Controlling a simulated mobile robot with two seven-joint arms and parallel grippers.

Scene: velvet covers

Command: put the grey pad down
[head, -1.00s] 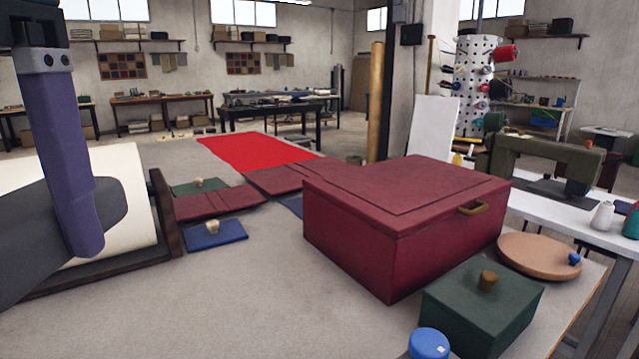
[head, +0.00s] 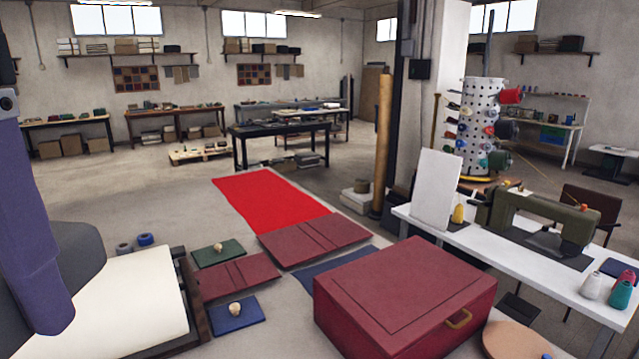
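A dark grey rounded shape (head: 80,248) is at the lower left, partly over the cream roll (head: 140,305). It is cut off by the frame edge and partly hidden by my purple arm link (head: 30,230). I cannot tell whether it is the grey pad or another part. No gripper fingers show in the head view, so I cannot see what either gripper holds.
A dark red box (head: 405,295) with a brass handle fills the near right. Dark red panels (head: 314,240), a green pad (head: 218,253) and a blue pad (head: 237,315), both knobbed, lie left of it. A bright red cloth (head: 265,200) lies beyond.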

